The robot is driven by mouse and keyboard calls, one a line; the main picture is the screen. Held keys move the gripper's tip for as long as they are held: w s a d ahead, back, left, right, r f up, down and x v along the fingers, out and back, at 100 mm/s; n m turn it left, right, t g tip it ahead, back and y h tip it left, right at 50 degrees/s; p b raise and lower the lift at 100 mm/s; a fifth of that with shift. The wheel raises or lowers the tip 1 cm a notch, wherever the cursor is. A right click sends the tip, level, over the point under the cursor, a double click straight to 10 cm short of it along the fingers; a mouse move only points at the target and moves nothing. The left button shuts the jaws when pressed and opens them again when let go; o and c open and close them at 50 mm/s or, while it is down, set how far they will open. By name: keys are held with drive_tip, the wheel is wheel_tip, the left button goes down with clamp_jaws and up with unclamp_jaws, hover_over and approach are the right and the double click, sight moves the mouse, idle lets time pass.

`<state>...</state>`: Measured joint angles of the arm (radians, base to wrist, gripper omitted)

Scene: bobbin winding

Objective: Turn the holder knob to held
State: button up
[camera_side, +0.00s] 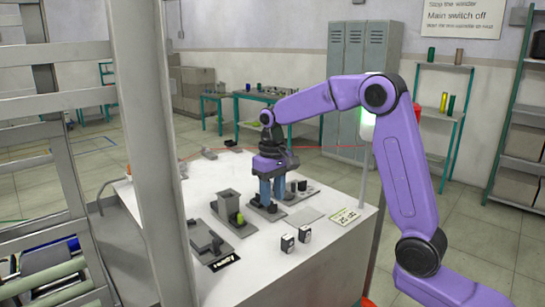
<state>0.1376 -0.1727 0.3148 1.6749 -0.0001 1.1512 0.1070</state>
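My gripper (272,200) is over the middle of the white table, pointing down, with its blue fingertips low at a dark grey base plate (262,213). The two fingers stand close together, and I cannot see whether anything is between them. Dark knob-like parts (302,186) stand on a grey base just right of the fingers. I cannot tell which part is the holder knob; it may be hidden behind the fingers.
A grey block-shaped fixture (229,204) with a green piece (239,218) stands left of the gripper. Two small dark boxes (288,243) sit near the front. A grey post (150,150) crosses the left foreground.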

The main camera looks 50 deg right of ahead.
sight(272, 202)
wheel_tip(272, 202, up, 15)
drive_tip(key=shift+r, duration=0.15)
idle(0.4)
idle(0.4)
drive_tip(key=s+a+f+n, duration=0.4)
drive_tip(key=s+a, duration=0.1)
drive_tip(key=s, duration=0.2)
drive_tip(key=s+a+f+n, duration=0.3)
drive_tip(key=s+a+f, duration=0.2)
drive_tip(key=s, duration=0.3)
drive_tip(key=s+d+f+n, duration=0.2)
drive_tip(key=s+f, duration=0.3)
drive_tip(key=s, duration=0.4)
drive_tip(key=s+d+f+n, duration=0.2)
drive_tip(key=s+f+n, duration=0.2)
drive_tip(key=s, duration=0.6)
drive_tip(key=shift+f, duration=0.4)
